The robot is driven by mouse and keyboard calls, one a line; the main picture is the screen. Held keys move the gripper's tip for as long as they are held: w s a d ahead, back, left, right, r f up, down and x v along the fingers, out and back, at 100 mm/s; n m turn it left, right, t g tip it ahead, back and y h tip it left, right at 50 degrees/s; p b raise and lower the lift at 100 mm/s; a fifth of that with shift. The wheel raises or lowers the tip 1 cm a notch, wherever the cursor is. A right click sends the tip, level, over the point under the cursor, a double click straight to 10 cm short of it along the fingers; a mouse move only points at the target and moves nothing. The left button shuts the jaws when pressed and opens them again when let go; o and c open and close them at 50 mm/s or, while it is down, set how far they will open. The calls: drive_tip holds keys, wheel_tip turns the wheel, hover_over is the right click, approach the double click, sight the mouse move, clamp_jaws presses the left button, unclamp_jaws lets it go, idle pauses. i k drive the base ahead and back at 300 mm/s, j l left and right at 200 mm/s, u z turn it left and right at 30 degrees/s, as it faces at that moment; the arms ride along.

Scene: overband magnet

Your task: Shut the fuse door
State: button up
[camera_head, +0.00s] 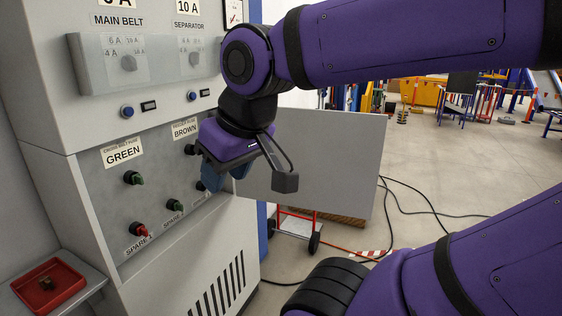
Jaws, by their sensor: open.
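The fuse door (335,155) is a flat grey panel standing open at the right side of the cabinet, swung well out from its front. The recessed fuse panel (150,205) is uncovered and shows green, red and dark fuse holders with labels GREEN, BROWN and SPARE. My gripper (222,178) is open, in front of the right part of the fuse panel and left of the door. My wrist hides the door's hinge side and part of the BROWN holder. I cannot tell whether the fingers touch anything.
Above the fuse panel are a clear cover (130,62) and blue buttons (127,111). Open floor (435,165) is at right.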

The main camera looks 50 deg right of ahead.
sight(336, 156)
drive_tip(key=l+u, duration=0.4)
drive_tip(key=k+l+u, duration=0.1)
drive_tip(key=u, duration=0.3)
drive_tip(key=k+l+u, duration=0.15)
drive_tip(key=l+u, duration=0.25)
drive_tip(key=k+l+u, duration=0.2)
drive_tip(key=u, duration=0.2)
drive_tip(key=k+l+u, duration=0.5)
drive_tip(key=u, duration=0.25)
drive_tip(key=k+l+u, duration=0.1)
drive_tip(key=k+u, duration=0.25)
drive_tip(key=k+l+z, duration=0.15)
drive_tip(key=k, duration=0.35)
drive_tip(key=k+l+z, duration=0.2)
drive_tip(key=k, duration=0.25)
drive_tip(key=k+l+z, duration=0.15)
drive_tip(key=k, duration=0.3)
drive_tip(key=k+l+z, duration=0.45)
drive_tip(key=l, duration=0.3)
drive_tip(key=k+l+z, duration=0.25)
drive_tip(key=l, duration=0.15)
drive_tip(key=i+l+u, duration=0.35)
drive_tip(key=i+l, duration=0.55)
drive_tip(key=k+z, duration=0.35)
drive_tip(key=k+l+z, duration=0.1)
drive_tip(key=k+z, duration=0.3)
drive_tip(key=i, duration=0.1)
